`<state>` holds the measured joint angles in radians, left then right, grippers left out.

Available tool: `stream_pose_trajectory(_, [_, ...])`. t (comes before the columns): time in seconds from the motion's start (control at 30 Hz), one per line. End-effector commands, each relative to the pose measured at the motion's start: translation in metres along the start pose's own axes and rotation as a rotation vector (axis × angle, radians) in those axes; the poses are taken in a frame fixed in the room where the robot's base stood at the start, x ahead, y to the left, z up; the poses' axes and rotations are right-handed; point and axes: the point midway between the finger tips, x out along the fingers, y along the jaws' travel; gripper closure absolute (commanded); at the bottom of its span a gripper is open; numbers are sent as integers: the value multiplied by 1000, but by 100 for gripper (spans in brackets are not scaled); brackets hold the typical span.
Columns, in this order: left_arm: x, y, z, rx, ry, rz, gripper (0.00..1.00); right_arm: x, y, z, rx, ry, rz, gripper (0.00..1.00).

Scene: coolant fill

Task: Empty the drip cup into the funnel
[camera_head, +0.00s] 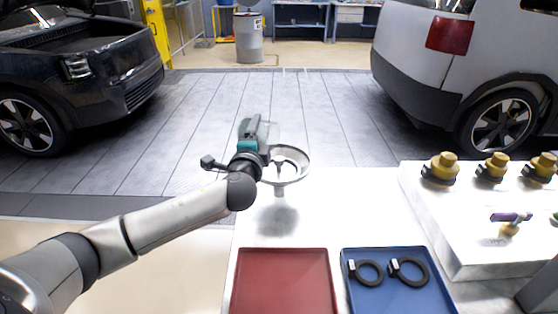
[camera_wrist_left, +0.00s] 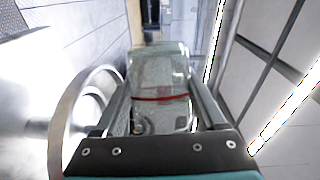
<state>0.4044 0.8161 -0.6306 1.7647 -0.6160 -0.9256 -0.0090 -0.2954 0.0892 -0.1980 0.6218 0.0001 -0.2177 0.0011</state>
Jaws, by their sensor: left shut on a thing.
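My left gripper (camera_head: 256,130) is above the far end of the white table, just behind and left of the funnel's rim. It is shut on the drip cup (camera_wrist_left: 158,75), a clear see-through cup with a red line around it. In the head view the cup (camera_head: 271,131) is faint and partly hidden by the gripper. The funnel (camera_head: 294,177) is a pale, wide-rimmed bowl; my wrist covers its left edge. In the left wrist view the funnel (camera_wrist_left: 62,125) is left of the cup. I cannot tell the cup's exact tilt or its contents. My right gripper is not in view.
A red tray (camera_head: 284,284) and a blue tray (camera_head: 388,303) with two black rings lie at the table's near side. A white raised block (camera_head: 468,235) with several yellow caps stands at the right. Two cars stand beyond the table. The table around the funnel is clear.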

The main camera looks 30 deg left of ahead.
Motion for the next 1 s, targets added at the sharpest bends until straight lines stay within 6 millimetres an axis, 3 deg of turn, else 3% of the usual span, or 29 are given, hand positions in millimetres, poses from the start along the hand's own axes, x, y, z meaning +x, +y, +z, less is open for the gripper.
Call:
stream_pose_trajectory(0.5, [-1,-3,-2,49,0,-21,92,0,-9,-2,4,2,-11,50])
stream_pose_trajectory(0.6, [2,3,5,-90,-2,35,92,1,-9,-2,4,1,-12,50])
stream_pose_trajectory(0.67, [6,-11,17,-195,-6,77,92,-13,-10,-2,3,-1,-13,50])
stream_pose_trajectory(0.73, [6,-13,16,-282,-2,117,92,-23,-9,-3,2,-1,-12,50])
stream_pose_trajectory(1.0, [7,-10,16,-323,-1,133,92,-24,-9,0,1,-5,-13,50])
